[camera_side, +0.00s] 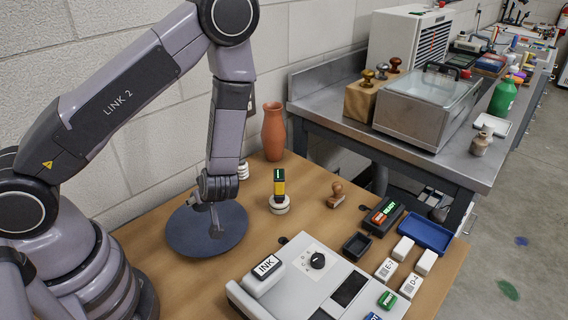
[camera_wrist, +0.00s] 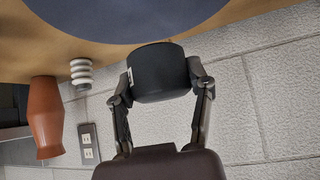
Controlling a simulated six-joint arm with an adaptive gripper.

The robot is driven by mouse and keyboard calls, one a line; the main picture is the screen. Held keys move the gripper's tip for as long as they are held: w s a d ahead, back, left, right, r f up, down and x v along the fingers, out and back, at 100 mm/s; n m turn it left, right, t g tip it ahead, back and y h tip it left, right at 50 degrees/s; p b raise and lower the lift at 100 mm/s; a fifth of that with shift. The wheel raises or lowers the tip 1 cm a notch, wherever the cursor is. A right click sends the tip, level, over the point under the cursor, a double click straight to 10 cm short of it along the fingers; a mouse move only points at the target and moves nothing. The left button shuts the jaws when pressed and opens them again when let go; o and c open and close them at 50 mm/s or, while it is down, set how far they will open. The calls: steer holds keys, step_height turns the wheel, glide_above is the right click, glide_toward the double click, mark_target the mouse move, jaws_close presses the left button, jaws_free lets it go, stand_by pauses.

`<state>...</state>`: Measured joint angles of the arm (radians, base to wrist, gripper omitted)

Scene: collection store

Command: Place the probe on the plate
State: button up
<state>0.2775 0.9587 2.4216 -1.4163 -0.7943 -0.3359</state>
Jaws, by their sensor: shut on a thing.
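The plate (camera_side: 178,232) is a round dark blue disc lying on the wooden table; its edge also shows at the top of the wrist view (camera_wrist: 130,18). My gripper (camera_side: 214,208) points down over the plate in the side view. In the wrist view my gripper (camera_wrist: 161,80) is shut on a dark cylinder (camera_wrist: 158,72) with a small white label at its left side. I take this cylinder for the probe; in the side view I cannot make it out clearly. Whether it touches the plate or hangs just above it, I cannot tell.
A terracotta vase (camera_side: 273,132) and a white ribbed piece (camera_side: 243,170) stand behind the plate. A yellow-and-black device on a white puck (camera_side: 280,205) and a wooden stamp (camera_side: 337,194) stand right of it. A grey machine (camera_side: 305,285) fills the front. The block wall (camera_side: 130,120) is close behind.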

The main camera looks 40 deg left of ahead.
steer(key=shift+f, duration=2.75)
steer(key=o, duration=1.2)
steer(key=shift+f, duration=0.15)
